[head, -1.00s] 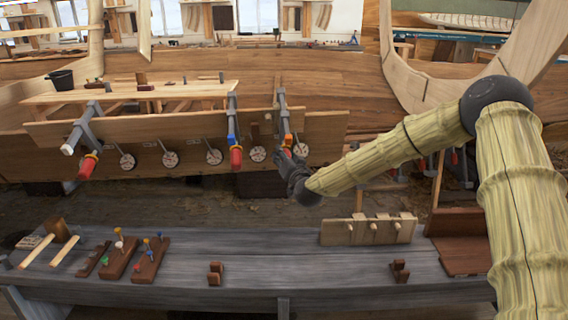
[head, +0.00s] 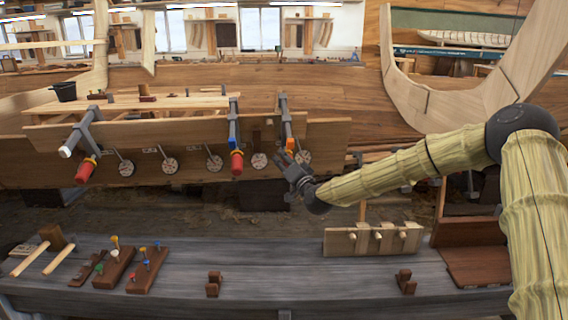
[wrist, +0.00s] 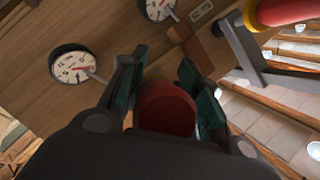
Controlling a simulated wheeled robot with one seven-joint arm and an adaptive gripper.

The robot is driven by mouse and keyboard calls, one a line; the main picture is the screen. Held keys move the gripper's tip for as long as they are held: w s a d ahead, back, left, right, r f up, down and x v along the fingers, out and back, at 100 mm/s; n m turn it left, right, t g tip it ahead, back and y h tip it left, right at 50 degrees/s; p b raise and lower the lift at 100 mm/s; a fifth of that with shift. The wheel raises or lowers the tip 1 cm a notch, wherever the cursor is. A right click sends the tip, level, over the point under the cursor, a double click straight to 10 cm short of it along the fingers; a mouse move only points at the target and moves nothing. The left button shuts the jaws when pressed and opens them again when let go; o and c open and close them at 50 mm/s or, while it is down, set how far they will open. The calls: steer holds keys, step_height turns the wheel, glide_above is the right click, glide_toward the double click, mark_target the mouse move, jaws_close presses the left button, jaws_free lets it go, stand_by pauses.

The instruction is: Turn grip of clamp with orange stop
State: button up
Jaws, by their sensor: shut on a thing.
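The clamp with the orange stop (head: 289,143) hangs on the plank edge, right of the middle clamp. Its grey bar rises above the stop. Its red grip is mostly hidden by my gripper (head: 287,162) in the head view. In the wrist view, my gripper (wrist: 160,76) has its two green-padded fingers on either side of a red grip (wrist: 166,108), shut on it. The orange stop cannot be made out in the wrist view.
Round dials (head: 170,166) line the plank. Another clamp's red grip (wrist: 285,10) is close in the wrist view. The grey bench (head: 250,270) lies in front.

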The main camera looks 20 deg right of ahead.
steer(key=o, duration=1)
steer(key=shift+d, duration=0.1)
steer(key=v, duration=1.2)
